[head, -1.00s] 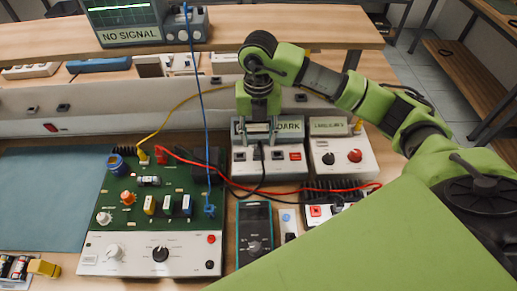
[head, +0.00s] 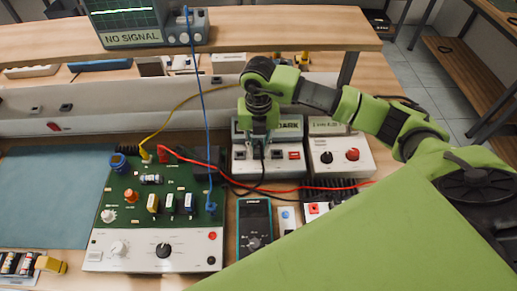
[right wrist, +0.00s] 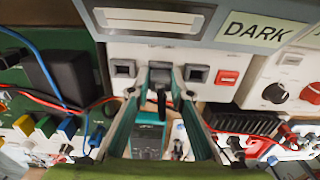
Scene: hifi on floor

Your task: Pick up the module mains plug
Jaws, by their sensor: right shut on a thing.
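The module mains plug (right wrist: 160,78) is a small black plug at the front of the white unit labelled DARK (head: 240,168). Its black cord hangs down from it. My right gripper (right wrist: 160,95) is shut on the plug, with one teal finger on each side of it in the right wrist view. In the head view my right gripper (head: 260,145) points down at the unit's front, and its fingertips are partly hard to make out. I cannot tell whether the plug is still seated in the unit. My left gripper is not in view.
A green circuit board (head: 130,190) with yellow, red and blue leads stands at the left. A multimeter (head: 254,228) lies in front of the unit. A white box with knobs (head: 340,160) stands to its right. A red lead crosses in front. A shelf carries an oscilloscope (head: 125,18).

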